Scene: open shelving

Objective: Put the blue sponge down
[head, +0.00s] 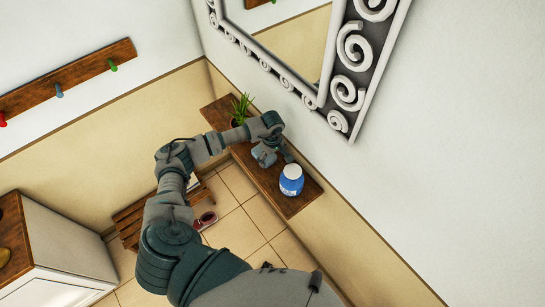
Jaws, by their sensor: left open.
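My left gripper (275,158) hangs over the wooden wall shelf (300,203), at the end of my left arm. It is open, with its fingers close to the shelf top. I cannot make out a blue sponge; the gripper and wrist cover part of the shelf. A blue jar with a white lid (291,181) stands upright on the shelf, just right of and below the gripper in the picture. My right gripper is not in view.
A potted plant (241,109) stands on the shelf beyond my wrist. A mirror with a scrolled frame (350,90) hangs above the shelf. A peg rail (70,78) is on the left wall. A slatted bench (128,222), a shoe (205,220) and a white cabinet (75,250) are below.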

